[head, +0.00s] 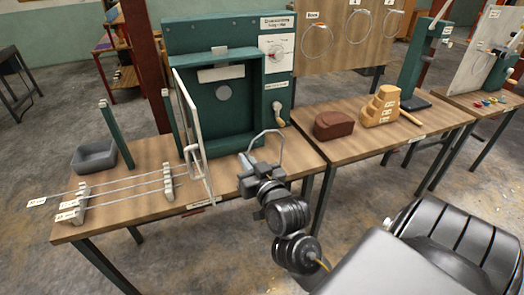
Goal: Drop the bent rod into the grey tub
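Several thin, labelled grey rods (120,189) lie side by side across two pale notched rests on the left table. I cannot tell which of them is bent. The grey tub (95,157) is an open, shallow box at that table's back left, behind the rods; its inside looks empty. My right gripper (256,164) is over the table's right front part, well right of the rods and tub. A light grey curved bar (266,134) shows just above it; I cannot tell whether they touch. The gripper's finger gap is unclear. My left gripper is out of view.
A green cabinet (183,40) with a dial stands at the table's back, its pale framed door (192,130) swung out right of the rods. Green posts (117,135) rise near the tub. A second table holds a brown lump (333,125) and stepped wooden block (382,105).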

